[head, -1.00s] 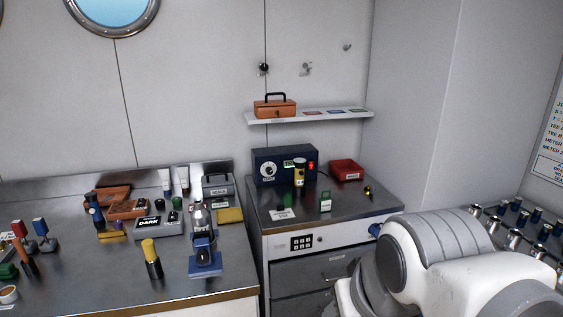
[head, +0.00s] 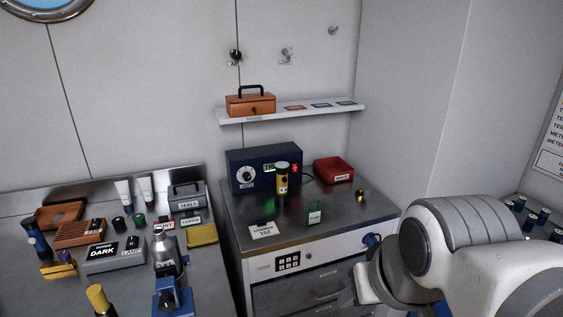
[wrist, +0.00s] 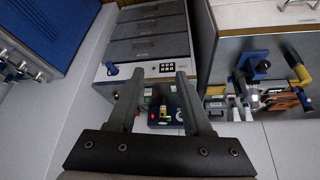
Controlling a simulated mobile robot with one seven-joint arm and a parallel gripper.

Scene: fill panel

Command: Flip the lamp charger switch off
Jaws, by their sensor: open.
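A dark blue box (head: 238,160) with a white dial, a small green-lit panel and a red lit spot (head: 295,168) stands at the back of the steel counter; it looks like the lamp charger. A yellow and black lamp (head: 282,181) stands upright at its front and hides part of its face. I cannot read the switch position. My gripper (wrist: 160,75) is open and empty in the wrist view. The dark blue box (wrist: 183,103) shows upside down beyond and between its fingers. My gripper is apart from the box; in the head view its fingers cannot be made out.
A red tray (head: 333,171), a green tag (head: 314,213), a white card (head: 262,231) and a small brass item (head: 360,195) share the counter. A shelf (head: 293,112) with an orange box (head: 250,101) hangs above. The left bench holds a grey box marked DARK and LAMP (head: 114,256).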

